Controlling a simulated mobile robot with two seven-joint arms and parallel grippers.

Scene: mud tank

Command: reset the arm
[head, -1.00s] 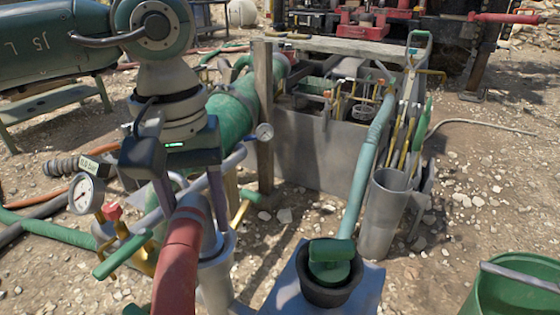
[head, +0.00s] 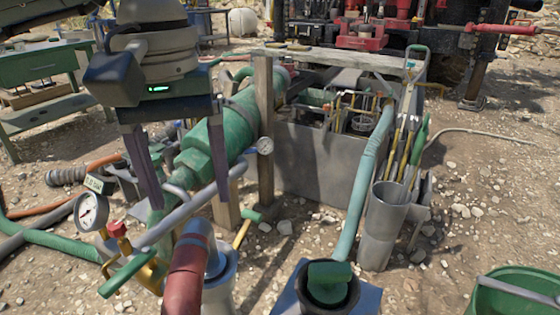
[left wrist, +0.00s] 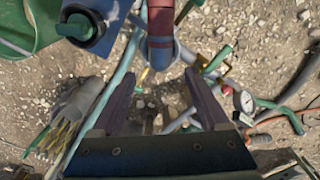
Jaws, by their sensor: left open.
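My left gripper (head: 188,203) hangs in the left part of the head view, fingers pointing down. It is open, its two dark fingers well apart, with nothing held between them. It appears in front of a green pipe (head: 207,148) and a grey pipe, and above a red hose (head: 188,272); whether it touches any of them I cannot tell. In the left wrist view, the same open fingers (left wrist: 160,75) point down toward the red hose and the ground. My right gripper is not in view.
A pressure gauge (head: 90,212) and a green-handled valve (head: 126,276) stand at lower left. A grey tank (head: 312,162) is behind, with a metal tube of tools (head: 379,240) at its right. A green bucket (head: 515,297) is at lower right. Bare gravel lies between.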

